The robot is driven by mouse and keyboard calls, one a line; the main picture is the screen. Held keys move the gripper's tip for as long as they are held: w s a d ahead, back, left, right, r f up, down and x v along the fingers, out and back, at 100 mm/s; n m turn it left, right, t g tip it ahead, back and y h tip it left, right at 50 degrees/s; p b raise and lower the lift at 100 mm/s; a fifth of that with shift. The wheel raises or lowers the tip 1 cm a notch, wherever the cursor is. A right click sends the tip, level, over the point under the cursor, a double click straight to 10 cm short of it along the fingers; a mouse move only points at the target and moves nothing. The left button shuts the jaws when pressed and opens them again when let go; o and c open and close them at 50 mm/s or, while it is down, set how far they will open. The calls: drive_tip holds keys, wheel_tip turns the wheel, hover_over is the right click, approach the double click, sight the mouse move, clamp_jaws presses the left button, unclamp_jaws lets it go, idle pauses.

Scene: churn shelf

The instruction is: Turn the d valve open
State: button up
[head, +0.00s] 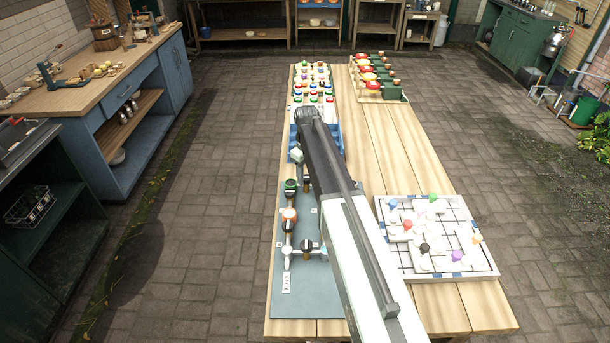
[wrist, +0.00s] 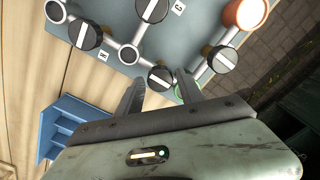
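A blue-grey board (head: 295,303) with pipes and valves lies on the left of the wooden table, partly hidden by my arm. In the wrist view, several dark round knobs with white stripes sit on white pipes: an upper-left one (wrist: 85,36), a top one (wrist: 152,10), a right one (wrist: 223,58) and one (wrist: 161,78) between the fingertips. No letter d is readable, so I cannot tell which is the d valve. My gripper (wrist: 160,84) is open, with fingers on either side of that lower knob; contact is unclear. An orange-topped fitting (wrist: 245,13) is at the upper right.
A blue bin (head: 334,136) stands beyond the board; it also shows in the wrist view (wrist: 62,122). A white gridded tray (head: 480,268) with coloured pieces is right of my arm. A rack with red-topped items (head: 372,88) stands at the table's far end.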

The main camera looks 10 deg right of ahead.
sight(306, 178)
drive_tip(key=shift+o, duration=0.4)
wheel_tip(306, 178, up, 8)
drive_tip(key=p, duration=0.8)
drive_tip(key=shift+f, duration=0.2)
drive_tip(key=shift+s+a+f+b, duration=0.1)
drive_tip(key=shift+s+f+b, duration=0.25)
drive_tip(key=shift+f+b, duration=0.35)
drive_tip(key=s+f+m+b, duration=0.2)
drive_tip(key=s+m, duration=0.5)
drive_tip(key=s, duration=1.8)
drive_tip(key=shift+a+f+b, duration=0.2)
drive_tip(key=shift+a+b, duration=0.1)
drive_tip(key=shift+b, duration=0.1)
